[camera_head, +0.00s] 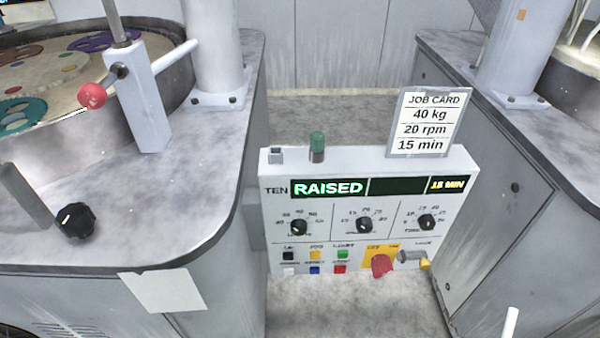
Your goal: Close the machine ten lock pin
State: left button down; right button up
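The control box (365,205) of machine ten stands in the middle, with "TEN" on its front and a display (328,188) reading "RAISED". On the left machine, a white post (143,105) carries a short lever with a red ball (92,95) and a dark pivot (119,71). A white rod (175,55) runs from the post to the upper right. I cannot tell for sure which part is the lock pin, or its state. Neither gripper is in view.
A job card (423,122) reads 40 kg, 20 rpm, 15 min. The box has dials, several coloured buttons and a red knob (381,266). A green-capped peg (317,146) stands on top. Worktops flank it; a black knob (75,220) sits at left. A platen (60,65) holds coloured discs.

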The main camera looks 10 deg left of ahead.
aim_at(92, 96)
jog(key=u, duration=1.5)
